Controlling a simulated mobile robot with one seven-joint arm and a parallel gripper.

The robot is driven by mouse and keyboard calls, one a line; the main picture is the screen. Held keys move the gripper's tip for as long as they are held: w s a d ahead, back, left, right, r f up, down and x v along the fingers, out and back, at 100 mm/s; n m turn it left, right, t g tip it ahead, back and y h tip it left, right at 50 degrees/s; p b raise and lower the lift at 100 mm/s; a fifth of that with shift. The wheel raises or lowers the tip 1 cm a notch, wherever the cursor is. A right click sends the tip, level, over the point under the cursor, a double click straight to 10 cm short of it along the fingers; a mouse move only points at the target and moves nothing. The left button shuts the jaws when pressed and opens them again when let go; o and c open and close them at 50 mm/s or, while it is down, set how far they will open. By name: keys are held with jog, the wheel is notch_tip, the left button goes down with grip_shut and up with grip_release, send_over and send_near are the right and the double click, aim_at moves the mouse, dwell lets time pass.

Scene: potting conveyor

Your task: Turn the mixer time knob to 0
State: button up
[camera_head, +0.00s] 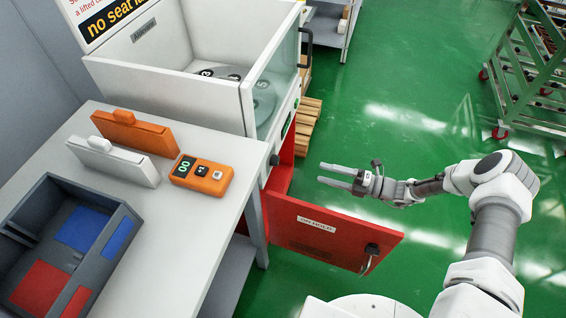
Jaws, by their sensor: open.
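The mixer (172,62) is a white open-topped cabinet with a clear front pane (275,82), at the upper middle. Its narrow front panel is seen at a steep angle. A small dark knob (273,160) sticks out at that panel's near end; it may be the time knob. Its pointer and any scale cannot be read. My gripper (321,173) is open and empty, its two fingers pointing left toward the mixer front. It appears apart from the panel, to the right of the knob.
A red door (332,232) with a black latch stands open below the mixer, near my gripper. A white table (205,222) at left bears an orange device (202,176), two clipboard-like pieces and a grey bin (128,214). Green floor is free to the right, before a green rack (525,75).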

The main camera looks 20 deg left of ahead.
aim_at(278, 162)
jog(key=a, duration=0.4)
jog(key=s+a, duration=0.1)
jog(key=a, duration=0.4)
jog(key=a+b, duration=0.1)
jog(key=a, duration=0.4)
jog(key=shift+s, duration=0.3)
grip_shut()
